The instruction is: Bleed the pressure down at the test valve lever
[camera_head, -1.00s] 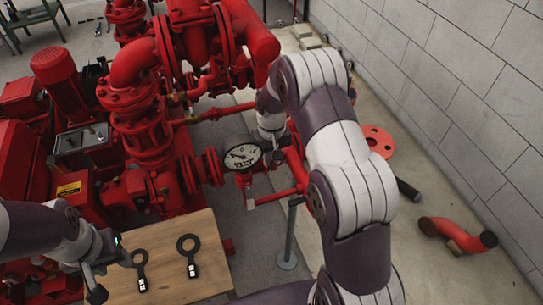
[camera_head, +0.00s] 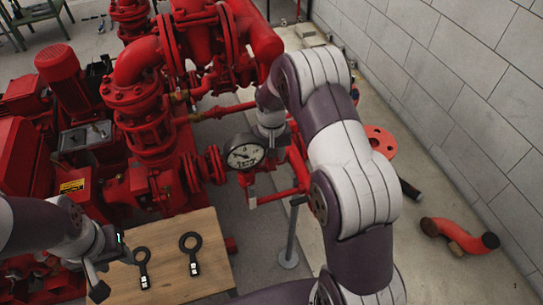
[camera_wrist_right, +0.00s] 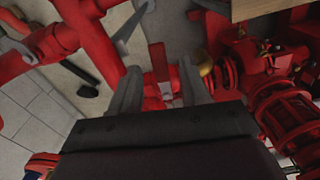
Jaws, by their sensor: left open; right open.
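The red test valve lever (camera_wrist_right: 158,62) shows in the right wrist view, standing up between my fingers, with a pale metal fitting at its foot. In the head view a small red lever with a grey end (camera_head: 251,197) hangs below the round pressure gauge (camera_head: 244,153). My right gripper (camera_wrist_right: 158,88) is open, with one finger on each side of the lever; I cannot tell whether either touches it. In the head view my right arm hides most of this gripper. My left gripper (camera_head: 108,272) is open and empty by the wooden table's left side.
Red pump pipework (camera_head: 145,110) fills the left and middle. A grey post (camera_head: 290,235) stands by the valve. A loose red elbow pipe (camera_head: 458,235) lies on the floor near the block wall (camera_head: 460,80).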

